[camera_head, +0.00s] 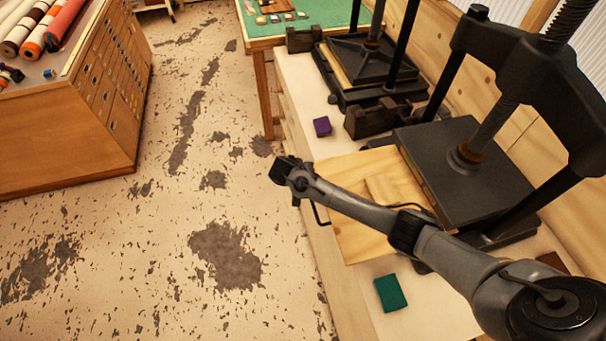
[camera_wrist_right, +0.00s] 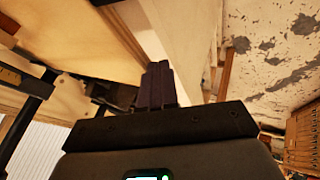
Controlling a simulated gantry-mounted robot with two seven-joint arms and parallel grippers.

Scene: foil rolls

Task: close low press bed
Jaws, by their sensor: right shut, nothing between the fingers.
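The near black press (camera_head: 470,160) stands on the bench at the right. Its pale wooden bed (camera_head: 350,238) sticks out to the left from under the dark platen, past the bench's front edge. My right arm crosses over the bed from the lower right and hides part of it. My right gripper (camera_head: 279,170) is shut and empty, just left of the bed's outer edge and over the floor side. In the right wrist view its closed fingers (camera_wrist_right: 158,85) show, with a pale wooden board at the upper left. Whether the gripper touches the bed cannot be told. My left gripper is not in view.
A second black press (camera_head: 370,65) stands farther back on the bench (camera_head: 296,85). A purple block (camera_head: 322,126) and a green block (camera_head: 390,293) lie on the bench. A wooden drawer cabinet (camera_head: 70,140) with rolls on top stands at the left. The stained floor between is clear.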

